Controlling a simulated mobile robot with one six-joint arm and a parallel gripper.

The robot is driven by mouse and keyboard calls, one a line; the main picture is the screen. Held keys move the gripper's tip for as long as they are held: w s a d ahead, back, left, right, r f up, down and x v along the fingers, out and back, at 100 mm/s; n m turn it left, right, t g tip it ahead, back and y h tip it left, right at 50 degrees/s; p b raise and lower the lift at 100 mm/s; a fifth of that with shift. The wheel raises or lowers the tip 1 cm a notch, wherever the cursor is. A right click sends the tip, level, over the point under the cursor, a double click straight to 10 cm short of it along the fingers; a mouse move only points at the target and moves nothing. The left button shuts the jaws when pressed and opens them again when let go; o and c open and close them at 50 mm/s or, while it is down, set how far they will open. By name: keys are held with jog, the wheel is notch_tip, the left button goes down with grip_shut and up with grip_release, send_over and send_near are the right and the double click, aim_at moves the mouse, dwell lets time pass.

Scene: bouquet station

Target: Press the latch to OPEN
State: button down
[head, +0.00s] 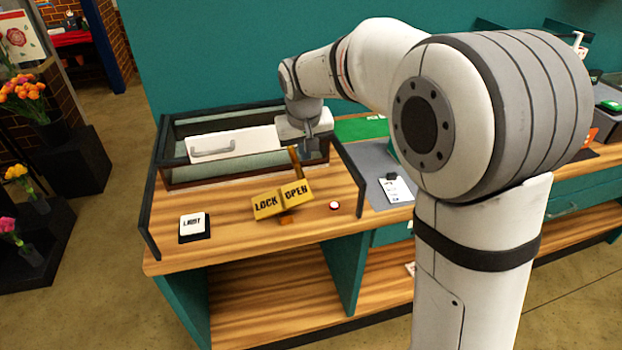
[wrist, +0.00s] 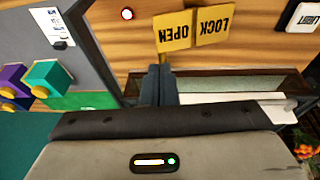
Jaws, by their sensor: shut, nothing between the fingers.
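The latch has a yellow two-part plate on the wooden counter, with LOCK (head: 267,205) on the left half and OPEN (head: 296,191) on the right half. A short yellow-brown lever (head: 295,162) stands up behind the OPEN half. In the wrist view the plate is upside down, with OPEN (wrist: 171,31) left of LOCK (wrist: 213,24). My gripper (head: 311,148) is shut and empty, pointing down just behind and right of the lever. In the wrist view its fingertips (wrist: 159,72) are close to the OPEN half. I cannot tell whether they touch the lever.
A glass-topped case with a white handled panel (head: 235,144) stands behind the latch, with dark rails at its sides. A LIGHT switch (head: 193,225) is at the left and a red button (head: 334,206) at the right. A clipboard (head: 396,189) lies farther right. The front counter is mostly clear.

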aim_at(310, 193)
jog(key=p+x, duration=0.1)
jog(key=x, duration=0.3)
jog(key=p+x, duration=0.1)
jog(key=x, duration=0.4)
jog(key=d+p+x, duration=0.1)
jog(key=x, duration=0.3)
jog(key=shift+s+f, duration=0.3)
jog(key=shift+f, duration=0.25)
jog(key=shift+w+d+f+b, duration=0.1)
jog(key=shift+d+f+b, duration=0.3)
jog(key=shift+b, duration=0.25)
jog(key=f+b, duration=0.1)
jog(key=b, duration=0.1)
jog(key=d+f+b, duration=0.1)
jog(key=f+b, duration=0.1)
jog(key=b, duration=0.1)
jog(key=shift+w+d+f, duration=0.15)
jog(key=shift+w+f, duration=0.05)
jog(key=shift+f, duration=0.15)
jog(key=shift+r, duration=0.1)
